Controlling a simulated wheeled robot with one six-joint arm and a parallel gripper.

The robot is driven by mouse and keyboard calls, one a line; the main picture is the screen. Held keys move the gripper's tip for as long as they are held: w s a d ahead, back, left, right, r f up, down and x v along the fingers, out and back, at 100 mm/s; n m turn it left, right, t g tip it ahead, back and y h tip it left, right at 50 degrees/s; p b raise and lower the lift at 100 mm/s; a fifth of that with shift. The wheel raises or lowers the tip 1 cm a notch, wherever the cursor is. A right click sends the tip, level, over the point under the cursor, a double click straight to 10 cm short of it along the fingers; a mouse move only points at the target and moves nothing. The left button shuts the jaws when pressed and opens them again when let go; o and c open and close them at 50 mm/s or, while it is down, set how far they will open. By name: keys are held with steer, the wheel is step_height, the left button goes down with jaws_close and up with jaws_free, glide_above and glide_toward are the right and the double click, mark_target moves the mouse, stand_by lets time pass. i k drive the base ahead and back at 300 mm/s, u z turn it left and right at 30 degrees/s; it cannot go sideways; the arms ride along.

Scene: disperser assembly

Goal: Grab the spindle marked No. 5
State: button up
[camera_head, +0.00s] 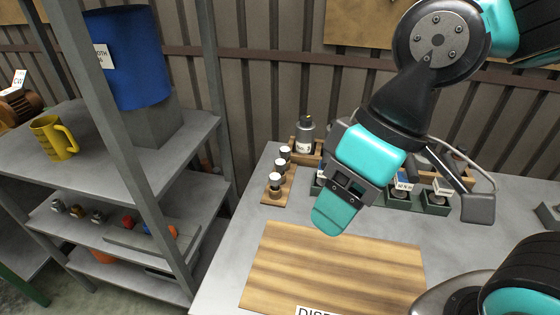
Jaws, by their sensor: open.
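My gripper (407,208) hangs over the back part of the grey table, above the far edge of the wooden board. No number 5 is readable, so I cannot tell which part is spindle No. 5. Small parts with white tops stand in a row on a wooden strip (282,188) left of the gripper. Dark green holders (436,208) with small white labels and metal parts stand behind the gripper, partly hidden by it.
A wooden board (335,265) with a partly cut-off label lies on the table (225,275). A grey bottle (305,135) stands at the back. A grey shelf (190,140) at left bears a yellow mug (52,138) and a blue container (130,60). Another dark holder (549,214) stands at far right.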

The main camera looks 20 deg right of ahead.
mark_target(280, 163)
steer(key=k, duration=0.5)
steer(key=u, duration=0.7)
steer(key=i, duration=0.85)
steer(key=z, duration=0.55)
